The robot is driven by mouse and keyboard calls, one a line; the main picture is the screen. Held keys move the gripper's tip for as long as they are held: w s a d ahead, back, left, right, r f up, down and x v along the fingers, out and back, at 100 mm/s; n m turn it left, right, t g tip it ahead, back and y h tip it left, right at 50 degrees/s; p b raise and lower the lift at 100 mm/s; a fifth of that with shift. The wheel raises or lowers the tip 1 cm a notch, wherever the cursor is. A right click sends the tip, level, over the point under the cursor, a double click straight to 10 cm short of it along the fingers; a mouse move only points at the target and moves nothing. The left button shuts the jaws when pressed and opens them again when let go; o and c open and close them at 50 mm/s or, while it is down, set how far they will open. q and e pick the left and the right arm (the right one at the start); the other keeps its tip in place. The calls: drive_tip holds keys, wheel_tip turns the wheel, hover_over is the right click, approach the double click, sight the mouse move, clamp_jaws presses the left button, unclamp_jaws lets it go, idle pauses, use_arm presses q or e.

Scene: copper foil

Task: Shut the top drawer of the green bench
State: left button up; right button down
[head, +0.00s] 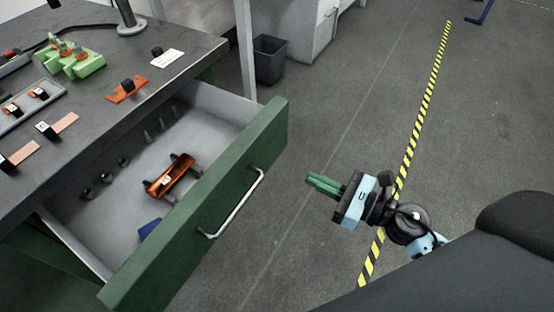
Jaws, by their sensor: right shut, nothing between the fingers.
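The top drawer (130,282) of the green bench is pulled far out, its inside open to view. Its green front has a pale bar handle (236,207) on the outer face. The bench's dark top (105,103) lies at the upper left, with parts of its green frame below. My right gripper (310,183) is to the right of the drawer front, apart from it, with its green fingers shut and empty and pointing left toward it. My left gripper is not in view.
The drawer holds an orange clamp-like part (172,177), a blue piece (150,229) and several small dark and metal parts. A green fixture (72,60) and copper strips lie on the bench top. A dark bin (269,60) stands behind.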

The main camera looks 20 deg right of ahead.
drive_tip(key=p, duration=0.2)
approach(265, 157)
drive_tip(key=x, duration=0.5)
drive_tip(key=shift+w+a+r, duration=0.15)
drive_tip(key=shift+r, duration=0.05)
drive_tip(key=shift+w+a, duration=0.35)
drive_tip(key=shift+w, duration=0.1)
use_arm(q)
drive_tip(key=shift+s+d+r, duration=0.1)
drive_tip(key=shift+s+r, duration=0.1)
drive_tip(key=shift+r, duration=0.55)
use_arm(e)
drive_tip(key=shift+w+a, duration=0.1)
drive_tip(key=shift+w+a, duration=0.1)
